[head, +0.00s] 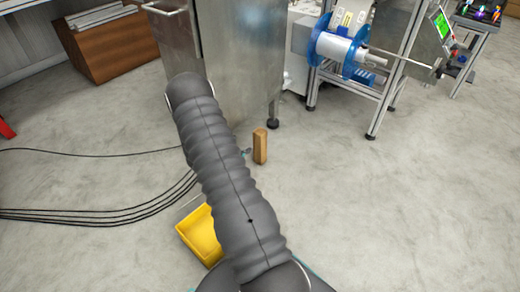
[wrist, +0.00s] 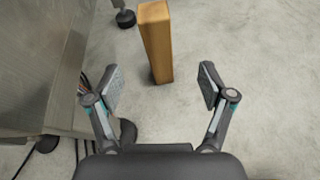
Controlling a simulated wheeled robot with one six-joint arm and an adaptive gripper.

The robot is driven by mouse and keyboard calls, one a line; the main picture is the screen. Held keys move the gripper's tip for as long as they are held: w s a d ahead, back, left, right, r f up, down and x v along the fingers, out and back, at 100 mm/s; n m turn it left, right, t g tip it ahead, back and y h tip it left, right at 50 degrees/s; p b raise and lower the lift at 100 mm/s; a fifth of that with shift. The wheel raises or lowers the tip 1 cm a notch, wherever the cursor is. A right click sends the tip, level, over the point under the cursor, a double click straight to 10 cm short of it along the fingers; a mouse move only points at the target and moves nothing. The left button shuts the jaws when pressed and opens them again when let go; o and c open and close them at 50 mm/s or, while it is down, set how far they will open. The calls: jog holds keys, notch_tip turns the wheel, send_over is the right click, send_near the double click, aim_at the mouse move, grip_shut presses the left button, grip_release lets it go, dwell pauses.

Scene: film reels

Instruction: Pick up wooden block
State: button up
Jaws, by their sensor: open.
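The wooden block (head: 260,146) is a tall, narrow light-brown piece standing upright on the concrete floor beside the metal cabinet in the head view. In the wrist view the wooden block (wrist: 156,45) stands ahead of the fingertips, roughly between them and slightly left of the gap's middle. My gripper (wrist: 160,85) is open and empty, with its two fingers wide apart. The block appears beyond the fingers, and I see no contact. In the head view my arm hides most of the gripper.
A yellow bin (head: 198,235) sits partly behind my arm. Black cables (head: 100,214) run along the floor at left. A frame with a blue-flanged reel (head: 338,48) stands at the back right. The floor at right is clear.

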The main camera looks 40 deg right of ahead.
jog(key=n, duration=0.2)
send_near(257, 145)
jog(key=shift+t, duration=0.3)
jog(key=x, duration=0.4)
jog(key=b+x, duration=0.1)
jog(key=x, duration=0.2)
jog(key=shift+s+a+f, duration=0.15)
jog(key=shift+f, duration=0.15)
jog(key=shift+b+x, duration=0.45)
jog(key=shift+x, duration=2.6)
jog(key=shift+r, duration=0.15)
jog(key=c, duration=1.3)
jog(key=shift+c, duration=0.9)
jog(key=shift+r, duration=0.15)
